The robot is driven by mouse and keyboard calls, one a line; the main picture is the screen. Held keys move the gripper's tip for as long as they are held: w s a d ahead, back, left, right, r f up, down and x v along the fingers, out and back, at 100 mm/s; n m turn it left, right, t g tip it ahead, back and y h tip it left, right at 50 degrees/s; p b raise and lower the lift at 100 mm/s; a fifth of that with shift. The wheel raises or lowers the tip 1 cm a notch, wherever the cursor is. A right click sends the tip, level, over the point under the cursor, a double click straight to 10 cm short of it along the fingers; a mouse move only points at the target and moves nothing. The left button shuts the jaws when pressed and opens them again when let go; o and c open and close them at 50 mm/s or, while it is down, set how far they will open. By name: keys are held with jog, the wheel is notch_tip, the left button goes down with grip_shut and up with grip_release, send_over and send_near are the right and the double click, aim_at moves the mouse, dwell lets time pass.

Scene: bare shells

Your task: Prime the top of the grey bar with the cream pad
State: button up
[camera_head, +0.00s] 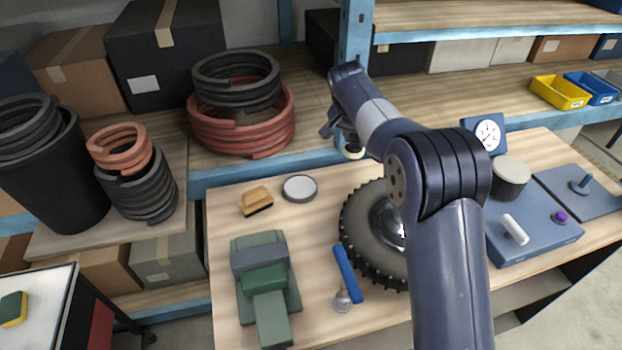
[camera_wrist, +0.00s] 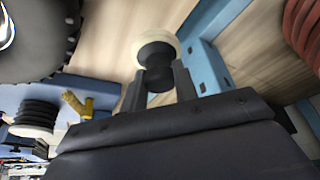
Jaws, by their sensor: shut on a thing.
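My gripper (camera_wrist: 160,88) is shut on the dark handle of the round cream pad (camera_wrist: 166,40). In the head view the cream pad (camera_head: 353,154) shows as a small pale edge below my gripper (camera_head: 344,139), in front of the blue shelf upright and behind the wheel. The pad appears held in the air, touching nothing I can see. A grey bar (camera_head: 258,257) lies across the green vise (camera_head: 272,318) at the front left of the workbench, well away from the pad. The bar is not visible in the wrist view.
A round tin with pale grey contents (camera_head: 300,188) and a tan block (camera_head: 255,199) sit on the bench (camera_head: 225,213) behind the vise. A blue-handled tool (camera_head: 347,273) lies between vise and tyred wheel (camera_head: 360,225). Coils (camera_head: 240,130) stand on the shelf behind.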

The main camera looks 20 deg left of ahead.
jog(key=shift+a, duration=0.1)
jog(key=s+a+f+n+y, duration=0.1)
jog(key=s+a+n+y, duration=0.2)
jog(key=s+a+n, duration=0.7)
jog(key=shift+m+g, duration=0.4)
jog(key=shift+m, duration=0.1)
jog(key=shift+a+f+b, duration=0.15)
jog(key=shift+f+b, duration=0.5)
jog(key=shift+f, duration=0.35)
jog(key=shift+a+f+b, duration=0.2)
jog(key=shift+f+b, duration=0.5)
jog(key=shift+f, duration=0.25)
jog(key=shift+a+f+b, duration=0.15)
jog(key=shift+f+b, duration=0.5)
jog(key=shift+f, duration=0.35)
jog(key=shift+f, duration=0.6)
notch_tip(320, 180, up, 7)
jog(key=p, duration=0.4)
jog(key=shift+p, duration=0.4)
